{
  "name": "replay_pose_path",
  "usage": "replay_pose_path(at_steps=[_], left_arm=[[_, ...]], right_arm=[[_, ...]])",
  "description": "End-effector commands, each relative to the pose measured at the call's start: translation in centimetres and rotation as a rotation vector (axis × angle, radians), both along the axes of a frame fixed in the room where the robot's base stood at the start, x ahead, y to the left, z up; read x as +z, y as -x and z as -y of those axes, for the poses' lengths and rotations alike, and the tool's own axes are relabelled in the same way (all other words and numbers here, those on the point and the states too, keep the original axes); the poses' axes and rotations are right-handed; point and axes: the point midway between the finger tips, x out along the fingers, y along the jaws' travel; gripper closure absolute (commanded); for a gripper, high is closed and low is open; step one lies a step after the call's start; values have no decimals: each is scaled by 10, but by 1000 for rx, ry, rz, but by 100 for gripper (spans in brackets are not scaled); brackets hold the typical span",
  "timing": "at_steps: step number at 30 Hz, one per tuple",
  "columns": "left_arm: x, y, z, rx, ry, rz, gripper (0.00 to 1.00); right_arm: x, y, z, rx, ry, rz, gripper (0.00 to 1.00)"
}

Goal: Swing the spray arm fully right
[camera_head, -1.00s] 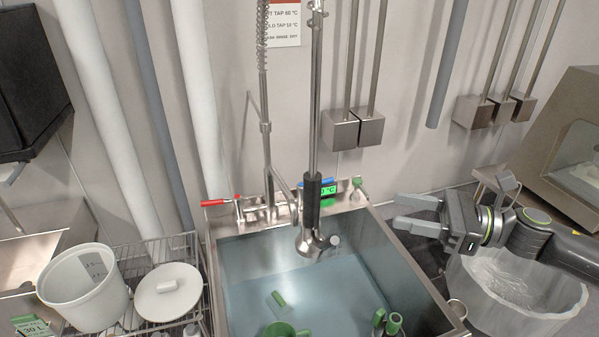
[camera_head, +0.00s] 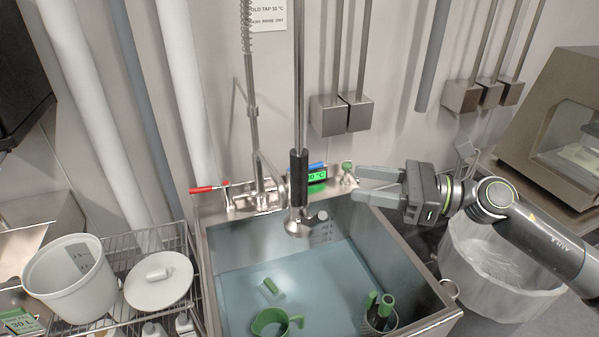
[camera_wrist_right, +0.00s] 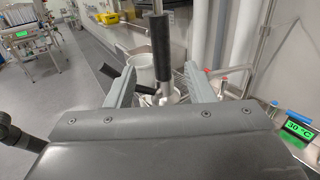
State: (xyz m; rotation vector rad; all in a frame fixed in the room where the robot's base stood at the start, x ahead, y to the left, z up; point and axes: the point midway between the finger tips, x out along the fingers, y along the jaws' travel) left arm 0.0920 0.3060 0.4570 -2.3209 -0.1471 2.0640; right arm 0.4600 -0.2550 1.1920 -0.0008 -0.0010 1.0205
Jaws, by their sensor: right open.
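The spray arm is a vertical steel pipe with a black grip (camera_head: 298,176) and a round spray head (camera_head: 298,226). It hangs over the back part of the sink (camera_head: 215,270). My right gripper (camera_head: 357,184) is open and empty, right of the black grip, with its fingers pointing left at it. A gap remains between fingertips and grip. In the right wrist view, the black grip (camera_wrist_right: 160,48) stands between the two open fingers (camera_wrist_right: 161,78), beyond their tips. My left gripper is out of view.
A red-handled tap (camera_head: 208,188) and a green temperature display (camera_head: 317,176) sit at the sink's back. A green jug (camera_head: 270,322) and other green-handled items are in the sink. A wire rack with a white bucket (camera_head: 72,283) stands left. A clear-lined bin (camera_head: 495,265) stands right.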

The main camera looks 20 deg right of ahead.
Motion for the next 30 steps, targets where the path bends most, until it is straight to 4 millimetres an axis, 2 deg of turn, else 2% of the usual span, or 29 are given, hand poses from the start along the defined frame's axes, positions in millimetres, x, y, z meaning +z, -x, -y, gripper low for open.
replay_pose_path(at_steps=[17,30], left_arm=[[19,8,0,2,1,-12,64],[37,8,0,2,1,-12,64]], right_arm=[[3,-24,-38,-4,-6,1,51],[3,-47,-74,-3,-6,-1,51]])
